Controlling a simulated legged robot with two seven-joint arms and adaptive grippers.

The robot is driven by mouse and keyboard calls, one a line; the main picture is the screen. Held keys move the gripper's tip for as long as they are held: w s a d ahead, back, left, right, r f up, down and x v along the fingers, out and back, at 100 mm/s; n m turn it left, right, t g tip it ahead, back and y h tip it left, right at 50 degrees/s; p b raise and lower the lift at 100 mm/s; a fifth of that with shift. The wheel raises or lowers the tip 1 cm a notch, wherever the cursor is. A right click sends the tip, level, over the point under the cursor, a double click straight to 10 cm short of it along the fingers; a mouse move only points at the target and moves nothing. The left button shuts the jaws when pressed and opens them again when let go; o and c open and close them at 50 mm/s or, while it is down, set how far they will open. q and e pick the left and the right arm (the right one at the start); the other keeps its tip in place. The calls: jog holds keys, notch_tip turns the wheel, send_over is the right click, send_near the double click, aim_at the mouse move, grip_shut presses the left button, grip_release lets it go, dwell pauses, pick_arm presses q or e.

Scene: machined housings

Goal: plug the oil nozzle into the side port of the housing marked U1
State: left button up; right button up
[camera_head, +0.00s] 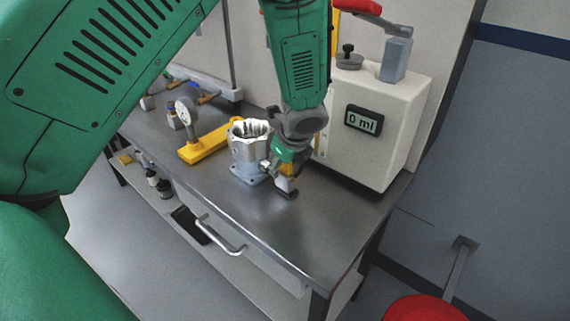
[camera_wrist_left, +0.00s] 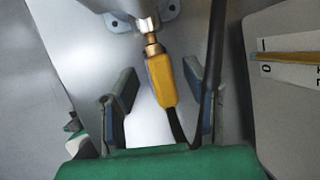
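The silver housing (camera_head: 248,144) stands upright on the metal bench; no U1 mark is readable. My left gripper (camera_head: 286,186) is just right of it, low by its side. In the left wrist view the oil nozzle (camera_wrist_left: 161,80) has a yellow body and a brass tip. Its tip meets the side port of the housing (camera_wrist_left: 120,3) and looks seated there; the exact depth cannot be told. The fingers of my left gripper (camera_wrist_left: 158,76) stand apart on both sides of the nozzle, with gaps, not touching it. My right gripper is out of view.
A cream dispenser box (camera_head: 375,135) with a "0 ml" display stands behind on the right. A yellow fixture with a round gauge (camera_head: 205,143) lies left of the housing. A dark hose (camera_wrist_left: 214,60) runs past the right finger. The bench's front right (camera_head: 310,235) is clear.

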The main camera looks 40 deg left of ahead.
pick_arm(q)
jog(key=shift+r, duration=0.1)
jog(key=shift+d+r, duration=0.15)
jog(key=shift+r, duration=0.2)
jog(key=v, duration=1.1)
jog(key=shift+s+f, duration=0.1)
